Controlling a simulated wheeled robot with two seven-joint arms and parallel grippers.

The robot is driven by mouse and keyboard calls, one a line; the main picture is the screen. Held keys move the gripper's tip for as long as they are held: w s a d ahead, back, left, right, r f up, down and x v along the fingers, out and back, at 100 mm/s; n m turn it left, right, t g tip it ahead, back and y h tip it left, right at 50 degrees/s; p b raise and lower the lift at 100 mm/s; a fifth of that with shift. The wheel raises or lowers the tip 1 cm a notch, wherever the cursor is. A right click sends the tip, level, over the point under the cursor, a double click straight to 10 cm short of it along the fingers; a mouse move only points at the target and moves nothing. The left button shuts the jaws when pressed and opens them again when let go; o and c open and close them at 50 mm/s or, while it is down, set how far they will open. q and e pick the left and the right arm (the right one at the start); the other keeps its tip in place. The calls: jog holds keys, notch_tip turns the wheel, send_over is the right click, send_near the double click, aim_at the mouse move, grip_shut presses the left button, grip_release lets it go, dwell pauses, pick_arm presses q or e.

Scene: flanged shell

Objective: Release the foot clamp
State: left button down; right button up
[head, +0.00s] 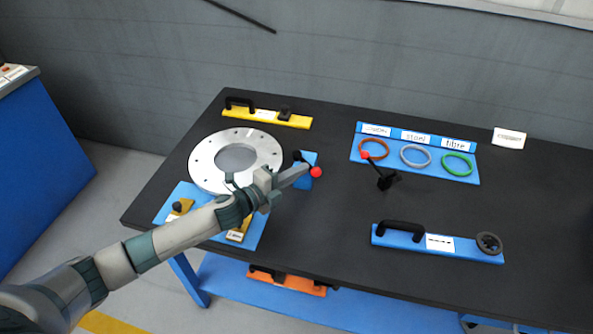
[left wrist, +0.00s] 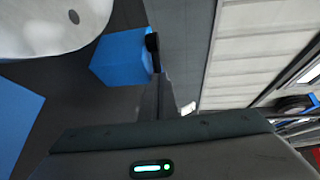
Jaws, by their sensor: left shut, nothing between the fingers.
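A clamp with a blue block (head: 312,160), a black lever and a red ball knob (head: 316,172) stands at the right edge of the silver flange (head: 205,167). A second black lever (head: 386,180) with a red knob (head: 365,155) stands further right; I cannot tell which is the foot clamp. My left gripper (head: 303,170) is shut and empty, its tips close to the blue block; contact is unclear. In the left wrist view, the fingers (left wrist: 156,98) point toward the blue block (left wrist: 120,57) and its black part (left wrist: 153,45). My right gripper is not in view.
A blue board (head: 420,175) holds brown, grey and green rings. A yellow tool (head: 262,117) lies behind the flange, a blue tool (head: 440,245) at the front right. A blue mat (head: 165,212) lies under my left arm. The table's middle front is clear.

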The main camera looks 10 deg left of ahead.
aim_at(311, 170)
pick_arm(q)
jog(key=shift+w+d+n+t+y, duration=0.1)
jog(key=shift+d+n+t+y, duration=0.2)
jog(key=shift+n+y, duration=0.25)
jog(key=n+y, duration=0.1)
jog(key=w+d+n+t+y, duration=0.1)
jog(key=y, duration=0.1)
jog(key=w+d+n+y, duration=0.1)
jog(key=n+y, duration=0.1)
jog(key=shift+d+t+y, duration=0.25)
jog(key=shift+t, duration=0.15)
jog(key=shift+d, duration=0.1)
jog(key=shift+f, duration=0.1)
dwell(0.4)
